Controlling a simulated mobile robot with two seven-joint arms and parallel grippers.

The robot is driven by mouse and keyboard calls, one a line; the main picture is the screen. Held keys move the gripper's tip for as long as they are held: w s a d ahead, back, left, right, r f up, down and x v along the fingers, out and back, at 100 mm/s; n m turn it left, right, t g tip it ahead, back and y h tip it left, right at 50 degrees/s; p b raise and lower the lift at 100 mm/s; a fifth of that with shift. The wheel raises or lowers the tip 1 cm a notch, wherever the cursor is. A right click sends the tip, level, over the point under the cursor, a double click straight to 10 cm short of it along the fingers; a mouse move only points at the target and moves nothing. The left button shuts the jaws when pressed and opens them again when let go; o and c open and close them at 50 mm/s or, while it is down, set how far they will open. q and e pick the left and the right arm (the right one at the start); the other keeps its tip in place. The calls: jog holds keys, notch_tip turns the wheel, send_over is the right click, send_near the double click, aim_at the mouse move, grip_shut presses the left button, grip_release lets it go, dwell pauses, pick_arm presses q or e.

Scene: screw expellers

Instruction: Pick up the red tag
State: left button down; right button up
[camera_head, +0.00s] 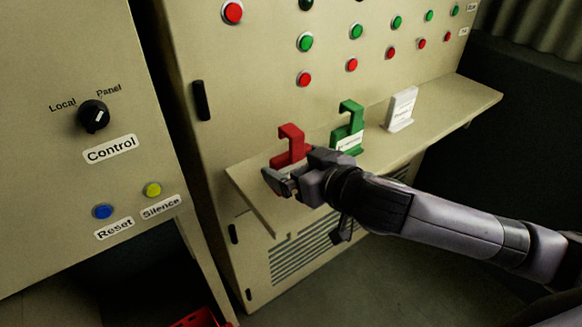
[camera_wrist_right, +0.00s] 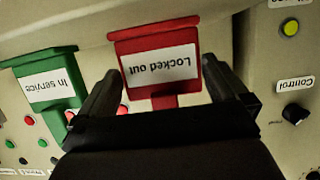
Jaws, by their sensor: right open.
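The red tag (camera_head: 291,143) stands on the cabinet's shelf, with a hook at its top. Its lower part is partly hidden by my right gripper (camera_head: 279,182) in the head view. In the right wrist view, the red tag (camera_wrist_right: 158,62) has a white label reading "Locked out", seen upside down. My left gripper is not in view.
A green tag (camera_head: 349,128) labelled "In service" stands beside the red one, close to a right finger in the wrist view. A white tag or card holder (camera_head: 402,108) stands further right on the shelf (camera_head: 455,100). Buttons cover the cabinet behind; a control panel (camera_head: 75,150) is left.

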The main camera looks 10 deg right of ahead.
jog(key=shift+x, duration=1.75)
jog(key=shift+a, duration=0.1)
jog(key=c, duration=0.7)
notch_tip(320, 180, up, 20)
jog(key=p, duration=0.3)
jog(key=m+h+p, duration=0.1)
jog(key=m+h, duration=0.1)
send_over(294, 165)
jog(key=d, duration=0.3)
notch_tip(294, 165, down, 10)
jog(key=s+d+f+h, duration=0.1)
jog(key=s+d+f, duration=0.1)
jog(key=s+d+f+m+h+p, duration=0.1)
jog(key=s+d+f, duration=0.1)
jog(key=s+d, duration=0.1)
jog(key=s+d+f+m+t+h, duration=0.1)
jog(key=s+d+f, duration=0.1)
jog(key=s+f, duration=0.1)
jog(key=shift+s+d, duration=0.15)
jog(key=shift+s, duration=0.05)
